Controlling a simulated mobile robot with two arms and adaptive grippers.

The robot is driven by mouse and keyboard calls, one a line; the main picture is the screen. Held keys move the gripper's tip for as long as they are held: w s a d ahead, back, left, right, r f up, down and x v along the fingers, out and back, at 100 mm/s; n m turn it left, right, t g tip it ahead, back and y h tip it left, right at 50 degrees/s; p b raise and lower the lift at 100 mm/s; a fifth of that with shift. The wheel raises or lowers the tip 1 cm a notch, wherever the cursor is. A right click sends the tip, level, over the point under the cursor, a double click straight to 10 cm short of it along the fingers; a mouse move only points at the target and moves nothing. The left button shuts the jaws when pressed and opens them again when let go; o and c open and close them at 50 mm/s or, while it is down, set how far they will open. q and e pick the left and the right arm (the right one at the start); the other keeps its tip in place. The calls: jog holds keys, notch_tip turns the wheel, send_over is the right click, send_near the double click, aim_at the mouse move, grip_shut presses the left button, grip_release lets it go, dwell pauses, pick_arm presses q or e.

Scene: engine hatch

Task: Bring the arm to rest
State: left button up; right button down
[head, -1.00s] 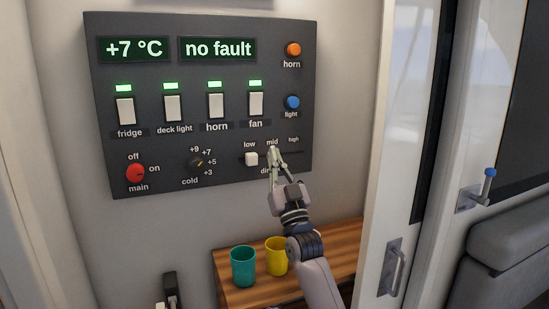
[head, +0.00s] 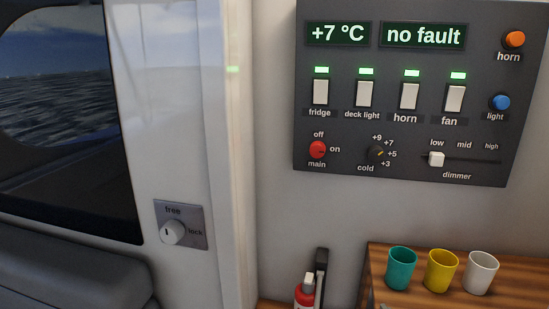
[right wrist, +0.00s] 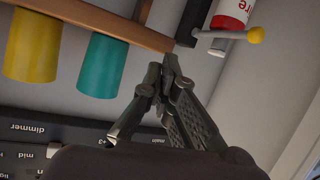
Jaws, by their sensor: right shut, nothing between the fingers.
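My right gripper (right wrist: 167,72) shows in the right wrist view, with its fingers shut and nothing between them. That view is turned over, and the gripper is near the control panel (right wrist: 40,135) and the cups. The head view shows no part of either arm. There the control panel (head: 400,120) has lit displays reading +7 °C and no fault. Green lamps are lit above all its rocker switches. The white dimmer slider (head: 436,159) is at low.
Teal (head: 401,268), yellow (head: 441,270) and white (head: 480,272) cups stand on the wooden shelf (head: 378,255). A red extinguisher (head: 305,295) is left of it. A free/lock knob (head: 173,232) is on the left wall. A yellow-ended rod (right wrist: 240,34) shows in the wrist view.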

jog(key=s+a+f+g, duration=0.25)
jog(key=s+f, duration=0.25)
jog(key=s, duration=0.4)
jog(key=s+a+f+g, duration=0.1)
jog(key=s+f+g, duration=0.3)
jog(key=s, duration=0.6)
jog(key=s+a+f+g, duration=0.2)
jog(key=s+f+g, duration=0.25)
jog(key=s, duration=0.45)
notch_tip(320, 180, down, 28)
jog(key=s, duration=0.3)
jog(key=s+d+f+g, duration=0.1)
jog(key=s+d+f, duration=0.1)
jog(key=s+f, duration=1.2)
jog(key=shift+s+d+g, duration=0.4)
jog(key=shift+s, duration=0.3)
